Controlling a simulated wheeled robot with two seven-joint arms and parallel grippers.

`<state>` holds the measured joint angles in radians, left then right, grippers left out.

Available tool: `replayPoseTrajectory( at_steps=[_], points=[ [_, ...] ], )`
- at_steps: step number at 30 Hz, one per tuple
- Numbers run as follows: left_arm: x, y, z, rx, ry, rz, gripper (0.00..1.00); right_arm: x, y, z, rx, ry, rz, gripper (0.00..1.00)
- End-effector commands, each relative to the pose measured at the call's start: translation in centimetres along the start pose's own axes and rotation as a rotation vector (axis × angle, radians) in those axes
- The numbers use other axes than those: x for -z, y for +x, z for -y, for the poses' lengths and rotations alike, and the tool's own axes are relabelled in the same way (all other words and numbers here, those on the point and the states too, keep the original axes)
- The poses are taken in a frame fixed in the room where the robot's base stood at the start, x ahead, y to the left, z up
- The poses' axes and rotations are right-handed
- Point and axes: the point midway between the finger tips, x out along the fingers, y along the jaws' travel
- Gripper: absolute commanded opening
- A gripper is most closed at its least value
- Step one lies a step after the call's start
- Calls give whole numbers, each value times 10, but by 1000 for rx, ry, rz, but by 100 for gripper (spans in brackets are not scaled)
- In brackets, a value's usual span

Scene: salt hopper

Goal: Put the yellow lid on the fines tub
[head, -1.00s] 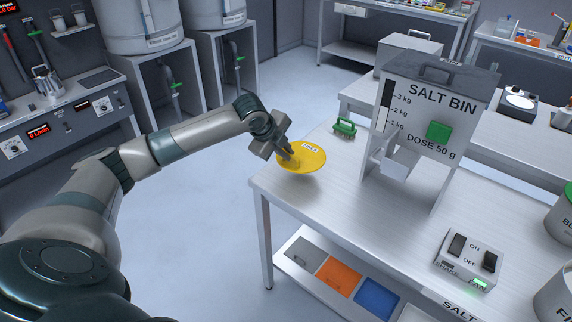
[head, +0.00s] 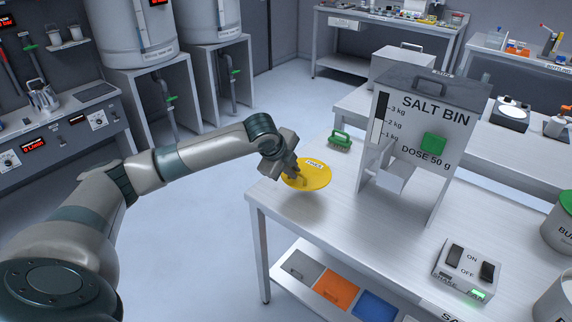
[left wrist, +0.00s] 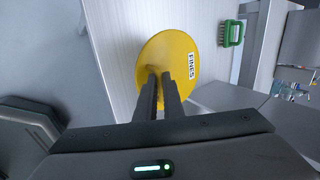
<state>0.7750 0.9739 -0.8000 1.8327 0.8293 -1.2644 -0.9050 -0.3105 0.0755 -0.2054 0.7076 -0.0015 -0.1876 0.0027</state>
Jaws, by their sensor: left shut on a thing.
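The yellow lid (head: 312,174) is a round disc with a white FINES label, at the left end of the white table (head: 330,215). My left gripper (head: 297,178) is shut on the lid, near its middle, and a shadow lies on the table below it. In the left wrist view the lid (left wrist: 181,62) is in front of the two closed fingers (left wrist: 160,88), which seem to hold a grip on it that is mostly hidden. I do not see the fines tub in any view. My right gripper is not in view.
The SALT BIN hopper (head: 405,112) stands on the table right of the lid. A green brush (head: 340,139) lies behind the lid. A switch box (head: 467,270) and green-lidded tub (head: 566,200) are at the right. Coloured trays (head: 337,291) are on the lower shelf.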

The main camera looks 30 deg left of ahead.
Motion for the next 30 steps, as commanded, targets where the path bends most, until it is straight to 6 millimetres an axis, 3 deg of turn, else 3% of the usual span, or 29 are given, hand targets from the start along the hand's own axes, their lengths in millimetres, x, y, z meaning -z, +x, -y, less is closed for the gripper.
replayPoseTrajectory(
  at_steps=[9,15,21,30],
  points=[
    [114,-10,-16,9,-138,95,0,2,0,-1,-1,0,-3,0],
    [176,-24,-38,8,-265,182,0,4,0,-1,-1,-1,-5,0],
    [221,-43,-63,9,-407,279,0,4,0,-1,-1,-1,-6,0],
    [257,-74,-105,7,-658,448,0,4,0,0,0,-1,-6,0]
  ],
)
